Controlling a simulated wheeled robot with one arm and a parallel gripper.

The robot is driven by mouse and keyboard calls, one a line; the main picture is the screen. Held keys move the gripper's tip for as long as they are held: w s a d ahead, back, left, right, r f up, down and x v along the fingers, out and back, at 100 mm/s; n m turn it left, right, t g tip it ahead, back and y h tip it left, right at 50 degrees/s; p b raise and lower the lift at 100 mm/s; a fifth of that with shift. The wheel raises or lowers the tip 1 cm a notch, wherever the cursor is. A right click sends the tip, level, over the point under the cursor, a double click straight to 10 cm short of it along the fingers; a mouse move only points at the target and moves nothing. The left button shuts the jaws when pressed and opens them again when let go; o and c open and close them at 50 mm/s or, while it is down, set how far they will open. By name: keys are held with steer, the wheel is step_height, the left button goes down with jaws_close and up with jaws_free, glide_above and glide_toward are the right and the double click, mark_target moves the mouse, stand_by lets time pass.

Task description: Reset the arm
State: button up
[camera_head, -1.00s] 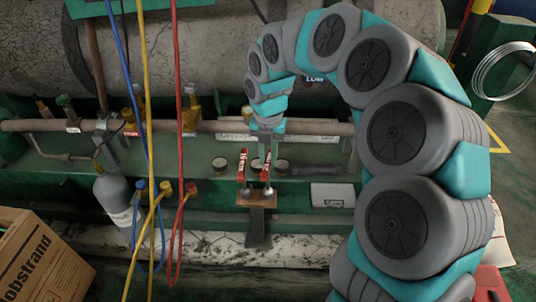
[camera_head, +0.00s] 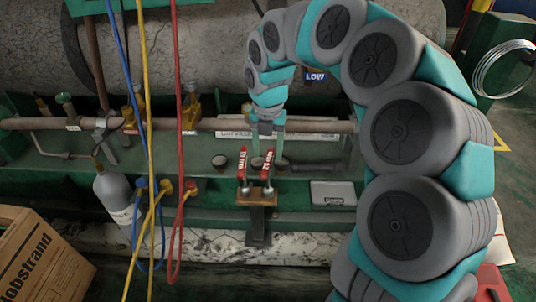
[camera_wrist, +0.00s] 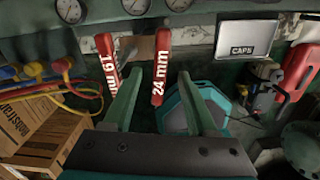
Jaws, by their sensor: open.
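My gripper (camera_head: 268,148) is open and empty, pointing down just above and behind two red-handled wrenches in the head view. In the wrist view my gripper (camera_wrist: 160,80) has its two green fingers spread, with nothing held between them. The wrench marked 19 mm (camera_wrist: 107,62) lies by the left finger, and the wrench marked 24 mm (camera_wrist: 160,66) shows between the fingers. Both wrenches, left (camera_head: 243,166) and right (camera_head: 267,168), stand upright in a brown holder (camera_head: 256,196). The gap between fingers and wrenches is hard to judge.
Blue, yellow and red hoses (camera_head: 178,120) hang at the left, near a grey cylinder (camera_head: 112,190). A pipe (camera_head: 215,126) with valves runs behind. A caps box (camera_head: 333,194) is right of the holder. A cardboard box (camera_head: 40,255) stands front left.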

step_height(320, 180, up, 5)
steer(key=shift+r, duration=0.3)
steer(key=shift+s, duration=0.1)
steer(key=s+d+f+m, duration=0.1)
steer(key=s+d+m, duration=0.4)
steer(key=s+m, duration=0.6)
steer(key=s+d+f+m+g+p, duration=0.1)
steer(key=s+d+m, duration=0.4)
steer(key=s+m, duration=0.6)
steer(key=s+d+f+m, duration=0.1)
steer(key=s+d+m, duration=0.4)
steer(key=s+m, duration=0.6)
steer(key=shift+m+g, duration=0.3)
steer(key=shift+g, duration=0.1)
steer(key=shift+s+f, duration=0.1)
